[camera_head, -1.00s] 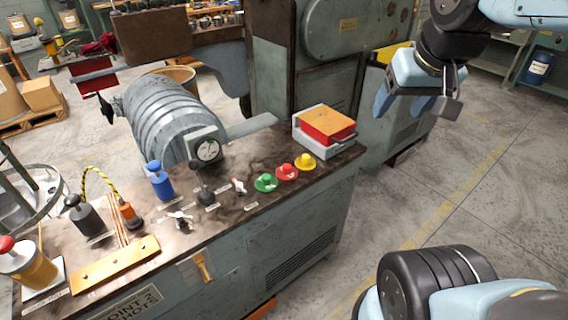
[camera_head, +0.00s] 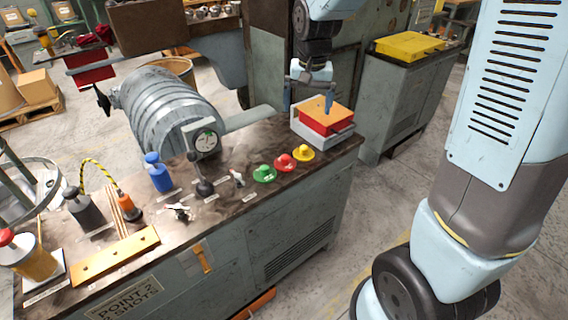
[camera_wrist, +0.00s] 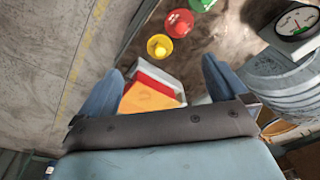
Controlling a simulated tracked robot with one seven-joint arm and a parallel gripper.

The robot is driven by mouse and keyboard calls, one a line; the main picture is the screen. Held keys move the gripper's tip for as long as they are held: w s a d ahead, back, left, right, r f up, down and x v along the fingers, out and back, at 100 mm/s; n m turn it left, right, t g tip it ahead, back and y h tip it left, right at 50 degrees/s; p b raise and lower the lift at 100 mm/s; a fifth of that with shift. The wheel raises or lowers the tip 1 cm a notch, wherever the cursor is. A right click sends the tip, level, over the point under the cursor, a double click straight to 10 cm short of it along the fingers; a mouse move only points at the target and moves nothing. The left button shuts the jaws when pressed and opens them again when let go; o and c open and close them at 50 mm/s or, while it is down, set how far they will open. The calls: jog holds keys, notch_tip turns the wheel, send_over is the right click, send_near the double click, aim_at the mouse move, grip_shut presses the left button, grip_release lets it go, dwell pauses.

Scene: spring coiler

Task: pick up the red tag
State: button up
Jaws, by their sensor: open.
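A round red piece with a raised knob (camera_head: 284,161) lies on the bench between a green one (camera_head: 264,173) and a yellow one (camera_head: 303,152). It also shows in the wrist view (camera_wrist: 180,22), beyond my fingertips. I see no other object that is clearly a red tag. My gripper (camera_head: 315,92) is open above a red box with an orange top (camera_head: 326,117) in a grey tray at the bench's right end. In the wrist view, my open fingers (camera_wrist: 163,75) frame this box (camera_wrist: 147,98), with nothing held. The round red piece is apart from my gripper.
A blue plunger (camera_head: 158,175), levers and a wooden strip (camera_head: 115,258) fill the bench's left side. A yellow-topped cabinet (camera_head: 408,47) stands at the right.

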jog(key=g, duration=0.1)
send_over(285, 157)
notch_tip(285, 157, down, 7)
jog(key=shift+m, duration=0.3)
notch_tip(285, 157, down, 15)
jog(key=shift+w+r, duration=0.1)
jog(key=shift+r, duration=0.05)
jog(key=c, duration=1.1)
jog(key=shift+r, duration=0.15)
